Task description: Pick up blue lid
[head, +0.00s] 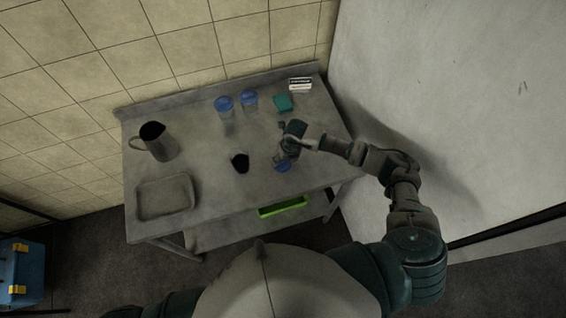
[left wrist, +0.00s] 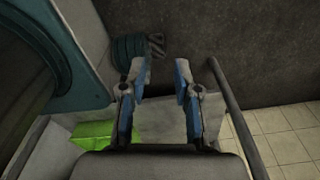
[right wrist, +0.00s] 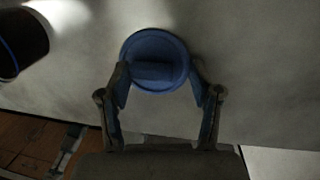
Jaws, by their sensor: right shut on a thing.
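A blue lid (right wrist: 154,60) with a raised bar handle shows in the right wrist view, between the fingertips of my right gripper (right wrist: 155,82). The right fingers touch its sides and are shut on it. In the head view the blue lid (head: 282,164) is near the table's front right edge, below my right gripper (head: 287,150), which partly hides it. Whether it is clear of the tabletop I cannot tell. My left gripper (left wrist: 159,66) is open and empty in the left wrist view, and does not show in the head view.
Two blue-lidded jars (head: 225,112) (head: 249,103) stand at the back of the table (head: 190,158). A teal block (head: 283,103) and a white box (head: 300,84) are right of them. A dark cup (head: 240,162), a pitcher (head: 156,142) and a tray (head: 165,196) stand leftward. A green bin (head: 283,207) is below.

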